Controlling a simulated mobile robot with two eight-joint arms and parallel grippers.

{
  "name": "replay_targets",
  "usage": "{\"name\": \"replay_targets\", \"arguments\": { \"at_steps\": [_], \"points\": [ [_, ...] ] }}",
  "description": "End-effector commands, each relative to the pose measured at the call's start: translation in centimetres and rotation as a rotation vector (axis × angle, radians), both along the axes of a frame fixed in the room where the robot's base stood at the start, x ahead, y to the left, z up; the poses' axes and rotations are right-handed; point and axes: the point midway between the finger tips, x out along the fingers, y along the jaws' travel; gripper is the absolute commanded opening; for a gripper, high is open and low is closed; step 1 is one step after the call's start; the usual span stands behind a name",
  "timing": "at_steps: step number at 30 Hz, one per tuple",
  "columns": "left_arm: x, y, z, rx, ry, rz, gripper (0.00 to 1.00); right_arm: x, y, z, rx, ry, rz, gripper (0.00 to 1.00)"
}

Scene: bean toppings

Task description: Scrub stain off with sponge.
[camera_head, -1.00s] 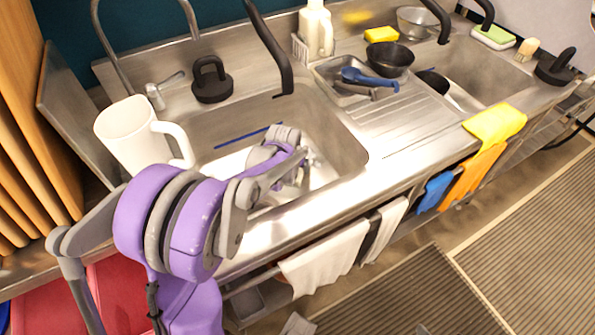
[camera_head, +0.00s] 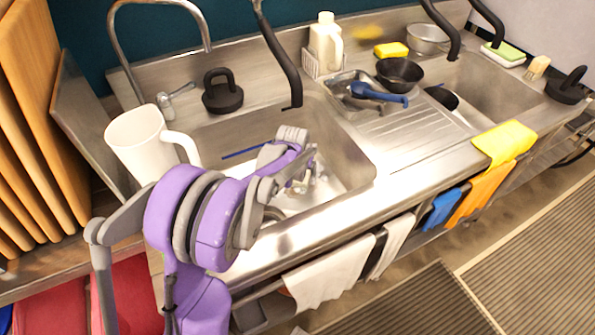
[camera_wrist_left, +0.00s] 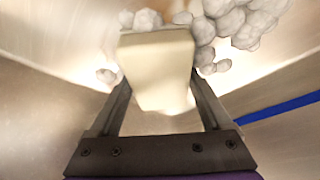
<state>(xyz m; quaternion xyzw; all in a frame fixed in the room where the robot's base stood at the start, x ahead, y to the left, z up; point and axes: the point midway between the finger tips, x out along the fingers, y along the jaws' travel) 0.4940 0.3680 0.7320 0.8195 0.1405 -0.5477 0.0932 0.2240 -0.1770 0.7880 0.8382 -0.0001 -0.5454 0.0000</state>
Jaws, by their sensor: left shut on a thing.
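My left gripper (camera_head: 305,165) reaches down into the left sink basin (camera_head: 352,165). In the left wrist view its fingers (camera_wrist_left: 160,100) are shut on a pale cream block (camera_wrist_left: 158,60), which looks like a sponge. In the head view this block is hidden by the gripper. Pale foam-like lumps (camera_wrist_left: 235,20) lie just beyond and around the block. No stain can be made out clearly in the basin. A blurred yellow patch (camera_head: 368,31) shows on the steel backsplash, either a mark or a reflection. My right gripper is not in view.
A blue stick (camera_head: 243,152) lies in the left basin. A white mug (camera_head: 138,140) stands left of it, and a black-handled plug (camera_head: 222,95) behind. A yellow sponge (camera_head: 391,49), a black bowl (camera_head: 399,76) and a white bottle (camera_head: 324,45) are at the back. A yellow cloth (camera_head: 505,143) hangs at the front edge.

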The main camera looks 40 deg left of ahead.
Motion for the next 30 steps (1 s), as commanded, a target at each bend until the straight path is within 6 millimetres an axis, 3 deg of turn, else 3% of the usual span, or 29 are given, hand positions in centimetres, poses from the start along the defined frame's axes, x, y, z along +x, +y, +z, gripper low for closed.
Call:
{"name": "replay_targets", "arguments": {
  "at_steps": [30],
  "points": [
    [-3.0,-6.0,-0.3,-0.006,0.005,-0.004,0.28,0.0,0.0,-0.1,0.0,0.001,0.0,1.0]
  ]
}}
